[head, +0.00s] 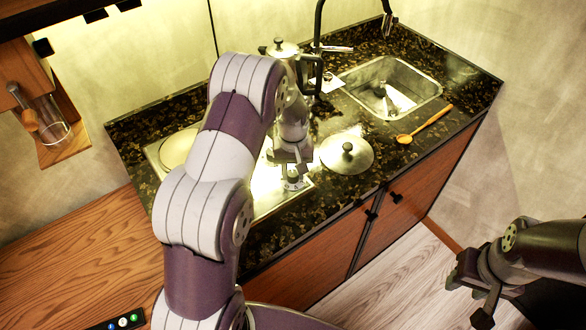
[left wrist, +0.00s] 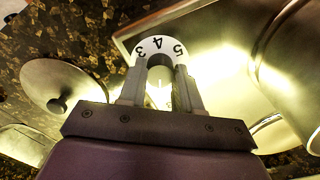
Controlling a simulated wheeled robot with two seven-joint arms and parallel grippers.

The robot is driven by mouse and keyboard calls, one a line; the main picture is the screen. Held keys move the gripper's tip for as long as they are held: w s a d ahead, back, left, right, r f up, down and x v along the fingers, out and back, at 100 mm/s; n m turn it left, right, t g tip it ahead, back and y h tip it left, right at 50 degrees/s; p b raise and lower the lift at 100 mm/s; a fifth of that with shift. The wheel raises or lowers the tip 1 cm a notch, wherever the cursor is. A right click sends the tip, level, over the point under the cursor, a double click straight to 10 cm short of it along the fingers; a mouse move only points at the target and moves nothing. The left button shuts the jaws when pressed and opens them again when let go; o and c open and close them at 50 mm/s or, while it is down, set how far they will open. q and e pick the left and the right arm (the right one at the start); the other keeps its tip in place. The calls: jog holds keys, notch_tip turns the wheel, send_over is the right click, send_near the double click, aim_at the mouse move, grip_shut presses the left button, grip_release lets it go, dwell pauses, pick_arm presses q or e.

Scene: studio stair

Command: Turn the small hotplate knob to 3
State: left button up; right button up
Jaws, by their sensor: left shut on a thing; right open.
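The hotplate is a steel panel (head: 264,199) set in the dark stone counter, partly hidden behind my left arm; it also shows in the left wrist view (left wrist: 222,82). The small knob has a white dial (left wrist: 160,45) with black figures; 3, 4 and 5 are readable, with 4 near the middle between my fingers. My left gripper (head: 292,172) points down at the panel's front right and is shut on the knob, with one finger on each side in the left wrist view (left wrist: 160,92). The knob's pointer is not clear. My right gripper (head: 470,288) is open and empty, away from the counter.
A round lid (head: 347,154) lies just right of my left gripper. A moka pot (head: 283,50) stands behind it. A wooden spoon (head: 425,126) lies by the sink (head: 425,92). A wooden worktop (head: 75,243) is at the left; the floor at lower right is free.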

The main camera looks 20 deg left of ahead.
pick_arm(q)
jog(key=m, duration=0.6)
jog(key=shift+r, duration=0.1)
jog(key=m, duration=0.6)
jog(key=shift+w+m+p, duration=0.1)
jog(key=shift+m+p, duration=0.3)
jog(key=m, duration=1.2)
jog(key=shift+m, duration=0.4)
jog(key=o, duration=1)
jog(key=shift+o, duration=0.2)
